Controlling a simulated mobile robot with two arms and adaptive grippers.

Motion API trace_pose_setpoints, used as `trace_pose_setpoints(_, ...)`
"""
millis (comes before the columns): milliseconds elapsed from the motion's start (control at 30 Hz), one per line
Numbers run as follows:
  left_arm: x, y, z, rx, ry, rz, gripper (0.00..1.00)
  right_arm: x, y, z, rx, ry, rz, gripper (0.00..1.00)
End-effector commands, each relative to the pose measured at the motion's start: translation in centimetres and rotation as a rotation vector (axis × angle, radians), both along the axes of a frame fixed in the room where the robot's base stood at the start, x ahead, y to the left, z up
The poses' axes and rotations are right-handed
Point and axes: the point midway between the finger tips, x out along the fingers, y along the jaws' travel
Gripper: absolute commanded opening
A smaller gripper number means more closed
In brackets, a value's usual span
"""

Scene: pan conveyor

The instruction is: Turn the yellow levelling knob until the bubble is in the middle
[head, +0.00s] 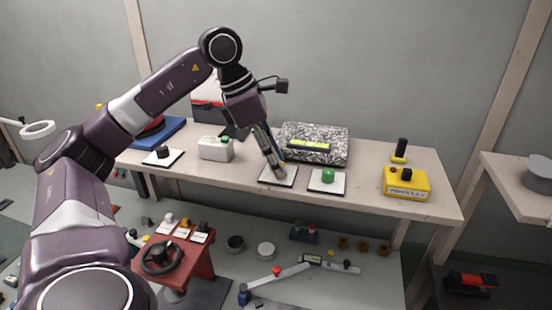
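My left gripper (277,169) points down over a white square plate (286,182) near the front edge of the bench. Its fingers are close together and cover whatever stands on that plate. I cannot see a yellow knob there, nor whether the fingers hold anything. A speckled granite block (326,156) lies behind the gripper. On its top is a yellow-green level vial (309,144). The bubble is too small to make out. A green knob (327,175) on another white plate stands right of the gripper. My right gripper is out of view.
A black knob (162,152) on a plate and a white box (216,149) stand to the left. A yellow box (407,182) stands to the right. Below the bench are a red stand (190,264) with a black handwheel and several loose parts.

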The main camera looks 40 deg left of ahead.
Motion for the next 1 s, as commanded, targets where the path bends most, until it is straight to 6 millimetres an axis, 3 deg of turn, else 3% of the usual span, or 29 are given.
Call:
trace_pose_setpoints(267,0.00,0.01,0.02,0.000,0.000,0.000,0.00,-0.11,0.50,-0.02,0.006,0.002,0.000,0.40)
trace_pose_setpoints(1000,-0.07,-0.10,0.07,0.000,-0.001,0.283,0.00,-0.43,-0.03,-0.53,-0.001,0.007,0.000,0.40)
